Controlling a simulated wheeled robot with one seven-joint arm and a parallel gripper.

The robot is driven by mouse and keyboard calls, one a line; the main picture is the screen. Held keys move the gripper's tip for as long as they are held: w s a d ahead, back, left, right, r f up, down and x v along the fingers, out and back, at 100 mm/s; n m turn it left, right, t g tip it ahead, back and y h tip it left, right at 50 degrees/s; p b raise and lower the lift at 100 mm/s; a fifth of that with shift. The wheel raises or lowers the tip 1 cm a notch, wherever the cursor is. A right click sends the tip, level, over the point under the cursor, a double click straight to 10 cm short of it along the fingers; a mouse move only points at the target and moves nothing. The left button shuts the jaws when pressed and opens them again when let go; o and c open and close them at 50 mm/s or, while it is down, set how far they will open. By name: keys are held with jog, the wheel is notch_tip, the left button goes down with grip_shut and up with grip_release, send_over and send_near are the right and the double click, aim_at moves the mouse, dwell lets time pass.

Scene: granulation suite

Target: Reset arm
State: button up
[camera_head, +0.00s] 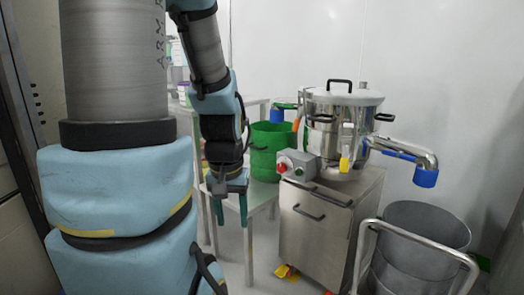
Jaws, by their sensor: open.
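My arm rises at the left of the head view and bends down to my gripper (231,208). My gripper hangs pointing down, with its two fingers apart and nothing seen between them. It is in front of the pale table (262,198), left of the steel cabinet. I cannot tell its exact distance from the table.
A green bucket (266,150) stands on the table. A steel cabinet (323,230) bears a lidded steel pot (345,108) and a grey control box with a red knob (290,162). A blue-ended pipe (415,160) juts right above a grey bin (428,225). A metal handrail (362,250) stands in front.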

notch_tip(320, 180, up, 20)
jog(key=p, duration=1.7)
jog(key=shift+f, duration=0.25)
